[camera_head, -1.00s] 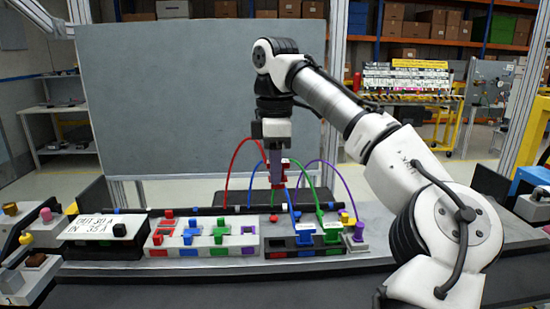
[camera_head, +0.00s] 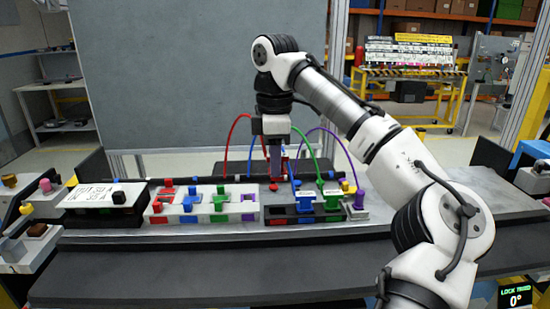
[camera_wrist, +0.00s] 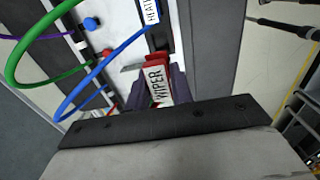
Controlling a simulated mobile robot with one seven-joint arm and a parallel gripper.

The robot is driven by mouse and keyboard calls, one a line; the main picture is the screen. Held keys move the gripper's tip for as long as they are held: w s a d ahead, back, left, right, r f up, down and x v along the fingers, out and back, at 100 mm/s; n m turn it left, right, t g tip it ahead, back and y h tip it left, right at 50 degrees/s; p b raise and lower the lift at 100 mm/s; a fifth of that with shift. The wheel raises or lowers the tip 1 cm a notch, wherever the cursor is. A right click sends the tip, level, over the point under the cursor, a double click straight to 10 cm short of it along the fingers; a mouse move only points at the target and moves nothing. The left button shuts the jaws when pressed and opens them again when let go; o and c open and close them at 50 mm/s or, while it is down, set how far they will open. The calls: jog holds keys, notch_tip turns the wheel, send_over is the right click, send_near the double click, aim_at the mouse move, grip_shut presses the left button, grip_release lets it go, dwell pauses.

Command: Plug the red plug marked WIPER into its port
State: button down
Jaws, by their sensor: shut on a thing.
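The red plug with its white WIPER label (camera_wrist: 157,85) is between the jaws of my gripper in the wrist view. In the head view my gripper (camera_head: 274,178) points down behind the dark port block (camera_head: 292,222), and the plug is mostly hidden. A red cable (camera_head: 231,134) arches up to the left of the gripper. The port block has a red mark (camera_head: 278,221) at its left end. A blue plug (camera_head: 305,201) and a green plug (camera_head: 332,199) stand in the block to the right of it.
A light grey block (camera_head: 205,217) with red, blue and green pieces stands left of the port block. A purple plug (camera_head: 359,200) stands at the right. A white sign (camera_head: 92,196) lies further left. Blue and green cables (camera_wrist: 122,62) arch near my gripper.

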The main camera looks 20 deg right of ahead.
jog(key=w+a+p, duration=0.4)
jog(key=w+a, duration=0.1)
jog(key=a, duration=0.7)
jog(key=w+a+p, duration=0.5)
jog(key=w+a, duration=0.1)
jog(key=a, duration=0.6)
jog(key=shift+a, duration=0.15)
dwell(0.4)
jog(key=shift+s+f, duration=0.1)
jog(key=shift+f, duration=0.05)
jog(key=shift+f+b, duration=1)
jog(key=shift+f, duration=1.75)
jog(key=shift+p, duration=1)
jog(key=shift+f, duration=1.15)
jog(key=shift+r, duration=0.15)
